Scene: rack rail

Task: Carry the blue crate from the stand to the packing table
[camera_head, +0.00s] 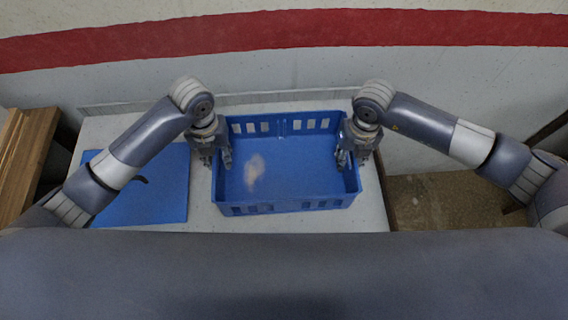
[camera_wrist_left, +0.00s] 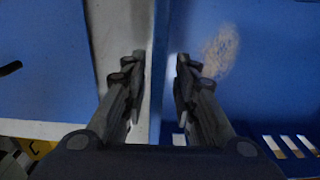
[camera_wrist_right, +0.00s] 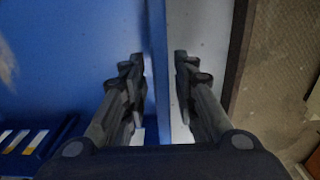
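The blue crate (camera_head: 285,207) sits level on a white-topped table (camera_head: 295,224) in the head view. It looks empty, with a pale patch on its floor. My left gripper (camera_head: 218,160) is at its left wall and my right gripper (camera_head: 350,157) is at its right wall. In the left wrist view the open fingers (camera_wrist_left: 161,62) stand on either side of the crate's wall (camera_wrist_left: 158,75), with gaps showing. In the right wrist view the open fingers (camera_wrist_right: 158,62) likewise straddle the opposite wall (camera_wrist_right: 158,80), apart from it.
A flat blue mat (camera_head: 170,200) lies on the table left of the crate, with a small dark object (camera_head: 140,179) on it. A wall with a red stripe (camera_head: 300,30) is behind. Wooden boards (camera_head: 25,150) stand at the left. Brown floor (camera_head: 430,205) shows at the right.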

